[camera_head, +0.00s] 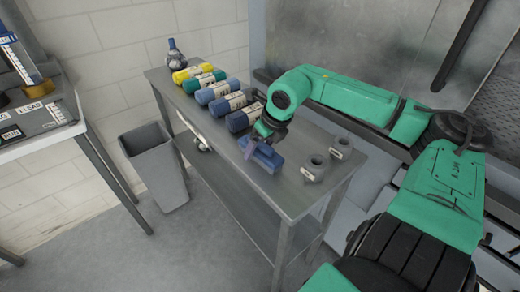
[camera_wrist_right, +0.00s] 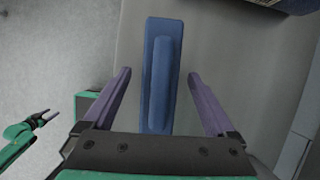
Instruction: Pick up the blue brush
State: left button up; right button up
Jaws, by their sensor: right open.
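The blue brush (camera_head: 265,158) lies on the metal table (camera_head: 232,159) near its front edge. In the right wrist view the brush (camera_wrist_right: 161,72) is a long blue block with a raised ridge. My right gripper (camera_head: 256,150) is just over it. In the right wrist view the right gripper (camera_wrist_right: 163,88) is open. Its two purple fingers stand on either side of the brush, with gaps between. A green arm with a small gripper (camera_wrist_right: 47,118), apparently my left, shows at the left edge of the wrist view, too small to judge its jaws.
Several labelled blue, teal and yellow rolls (camera_head: 219,104) lie in a row left of the brush. A dark bottle (camera_head: 175,57) stands at the far end. A grey bin (camera_head: 158,165) is on the floor beside the table.

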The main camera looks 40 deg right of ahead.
grip_shut()
jog(key=shift+r, duration=0.1)
notch_tip(320, 180, up, 9)
jog(key=shift+d+b, duration=0.15)
jog(key=shift+b, duration=0.25)
notch_tip(320, 180, up, 19)
jog(key=p, duration=0.1)
jog(key=shift+p, duration=0.3)
